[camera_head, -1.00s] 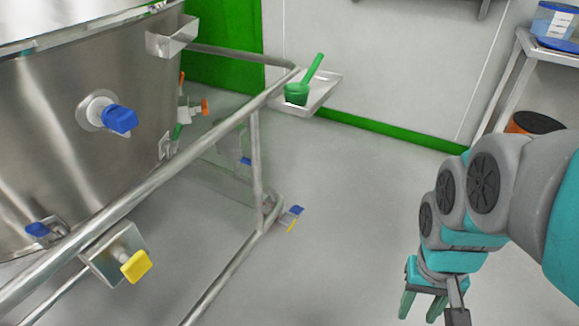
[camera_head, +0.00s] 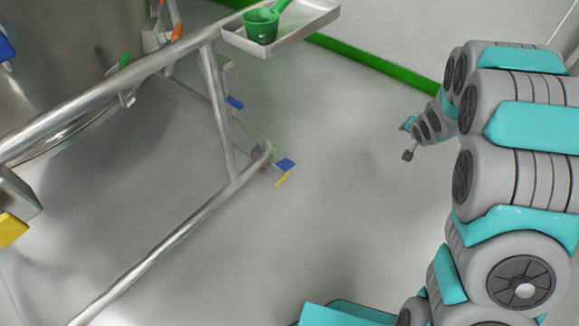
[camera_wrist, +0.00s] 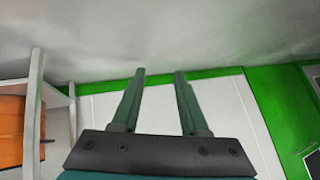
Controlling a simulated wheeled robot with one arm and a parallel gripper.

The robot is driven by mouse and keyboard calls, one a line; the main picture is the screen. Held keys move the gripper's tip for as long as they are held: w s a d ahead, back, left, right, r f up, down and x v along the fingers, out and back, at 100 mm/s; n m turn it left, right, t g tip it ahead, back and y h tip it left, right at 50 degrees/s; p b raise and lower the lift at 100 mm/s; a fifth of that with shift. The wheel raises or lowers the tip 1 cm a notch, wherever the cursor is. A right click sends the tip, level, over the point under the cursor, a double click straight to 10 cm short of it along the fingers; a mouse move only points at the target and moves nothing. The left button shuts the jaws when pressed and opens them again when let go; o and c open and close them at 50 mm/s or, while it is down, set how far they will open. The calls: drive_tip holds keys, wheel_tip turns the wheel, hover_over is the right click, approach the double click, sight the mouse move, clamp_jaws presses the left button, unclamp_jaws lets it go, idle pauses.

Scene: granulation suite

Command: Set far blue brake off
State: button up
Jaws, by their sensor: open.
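Two blue brake pedals show low on the steel frame in the head view. The nearer blue pedal (camera_head: 286,164) has a yellow strip (camera_head: 282,180) beside it and sits at the frame's bottom corner. The farther blue pedal (camera_head: 234,102) is behind the frame's upright, up and to the left. My gripper (camera_head: 405,139) is well to the right of both, apart from them over open floor. In the wrist view my gripper (camera_wrist: 160,73) is open, with nothing between its fingers. No brake shows in the wrist view.
The steel frame (camera_head: 140,249) with its rails stands around the vessel (camera_head: 50,110) at left. A tray (camera_head: 318,19) holding a green scoop (camera_head: 262,27) juts out above the pedals. Grey floor between pedals and gripper is clear. An orange object (camera_wrist: 12,128) sits on a rack in the wrist view.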

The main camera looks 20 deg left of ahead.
drive_tip(key=w+a+f+y+b, duration=0.2)
drive_tip(key=w+a+f+y, duration=0.15)
drive_tip(key=a+f, duration=0.6)
drive_tip(key=m+g+y+b, duration=0.1)
drive_tip(key=m+y+b, duration=0.25)
drive_tip(key=y, duration=0.85)
approach(292, 167)
drive_tip(key=w+x, duration=0.1)
drive_tip(key=x, duration=0.4)
drive_tip(key=shift+s+f+m+g, duration=0.1)
drive_tip(key=shift+s+m+g, duration=0.15)
drive_tip(key=shift+s+g, duration=0.1)
drive_tip(key=x, duration=0.7)
drive_tip(key=shift+a, duration=0.1)
clamp_jaws()
